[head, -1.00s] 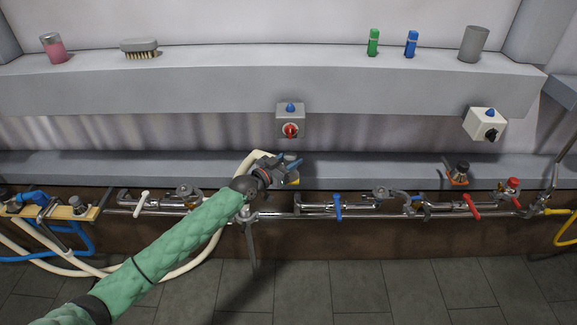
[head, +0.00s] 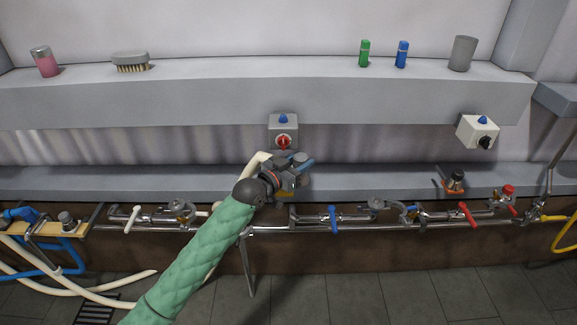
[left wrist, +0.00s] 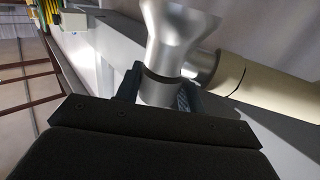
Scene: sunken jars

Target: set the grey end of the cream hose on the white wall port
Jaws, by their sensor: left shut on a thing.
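My left gripper (head: 300,168) is in front of the grey ledge, below the grey box with the red knob. It is shut on the grey end (left wrist: 178,40) of the cream hose, a metallic fitting that flares away from the fingers in the left wrist view. The cream hose (left wrist: 275,92) joins the side of this fitting; in the head view the hose (head: 256,160) arches up behind the gripper. A small whitish pipe tip (head: 216,206) shows left of my forearm, partly hidden; I cannot tell whether it is the white wall port. My right gripper is out of view.
Pipes with a white lever (head: 131,217), a blue lever (head: 333,219) and a red lever (head: 467,213) run along the wall's foot. A grey box (head: 284,130) and a white box (head: 477,132) with a black knob are above. Hoses lie at lower left.

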